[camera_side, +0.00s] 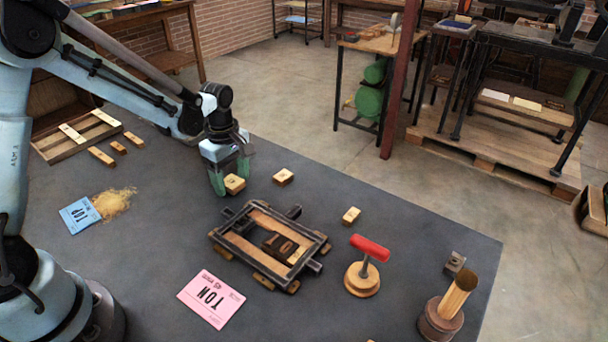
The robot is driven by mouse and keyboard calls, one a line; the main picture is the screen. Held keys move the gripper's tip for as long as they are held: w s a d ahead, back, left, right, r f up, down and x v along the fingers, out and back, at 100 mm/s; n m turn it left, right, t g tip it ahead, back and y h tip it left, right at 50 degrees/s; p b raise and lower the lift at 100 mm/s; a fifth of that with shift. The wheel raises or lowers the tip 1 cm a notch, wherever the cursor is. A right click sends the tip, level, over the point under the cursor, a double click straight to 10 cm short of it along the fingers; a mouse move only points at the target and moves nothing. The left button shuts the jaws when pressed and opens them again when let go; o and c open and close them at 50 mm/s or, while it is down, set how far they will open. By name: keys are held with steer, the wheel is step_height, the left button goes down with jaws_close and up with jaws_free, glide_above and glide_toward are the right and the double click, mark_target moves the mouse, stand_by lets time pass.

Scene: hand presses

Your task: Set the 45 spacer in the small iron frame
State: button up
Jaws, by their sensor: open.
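My gripper (230,177) is open, with its green fingers pointing down near the table just behind the iron frame. A small wooden block (235,185) sits at the fingertips; I cannot tell whether the fingers touch it. Other wooden blocks lie loose to the right of my gripper (283,177) and right of the frame (351,215). Their markings are too small to read, so I cannot tell which is the 45 spacer. The small iron frame (219,237) lies on the table, holding wooden pieces and a dark block with letters (279,246).
A wooden tray (52,158), several strips, a blue card (79,215) and sawdust-like crumbs (115,203) lie left.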

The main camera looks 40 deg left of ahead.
mark_target(232, 181)
steer(key=c, duration=1)
steer(key=shift+r, duration=2.5)
